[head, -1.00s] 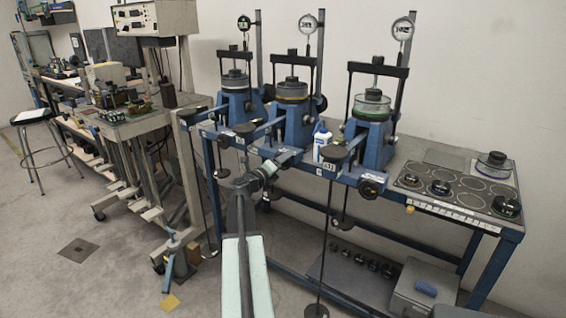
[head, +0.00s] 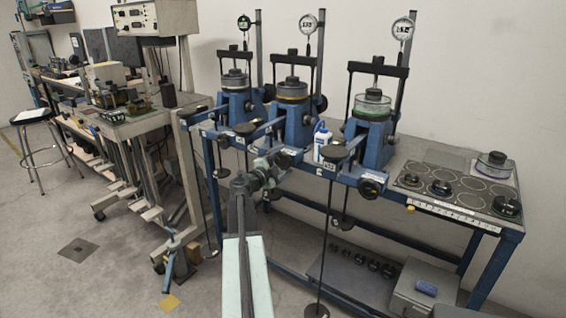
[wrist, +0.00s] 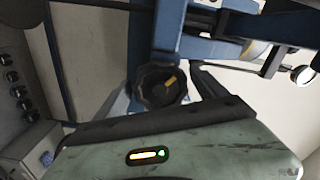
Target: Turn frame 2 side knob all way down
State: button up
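Frame 2 (head: 293,122), the middle of three blue lever frames, stands on the bench with a dial gauge above it. In the wrist view a black lobed side knob (wrist: 160,87) with a yellow mark lies just beyond my gripper's dark edge. In the head view my gripper (head: 272,168) is at the front of frame 2 and largely hides that knob. My gripper's greenish body fills the bottom of the wrist view.
The right frame (head: 372,140) has its own black side knob (head: 372,185). The left frame (head: 235,100) stands beyond frame 2. A white-and-blue bottle (head: 321,145) stands between frame 2 and the right frame. Hanging rods and weights (head: 316,310) are below the bench front.

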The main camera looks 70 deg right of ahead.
jog(key=v, duration=0.6)
jog(key=shift+m, duration=0.6)
jog(key=w+a+m, duration=0.1)
jog(key=a+m, duration=0.3)
jog(key=m, duration=0.3)
jog(key=x, duration=0.9)
jog(key=shift+d, duration=0.25)
jog(key=shift+s+d, duration=0.1)
jog(key=shift+d, duration=0.1)
jog(key=shift+c, duration=1)
grip_shut()
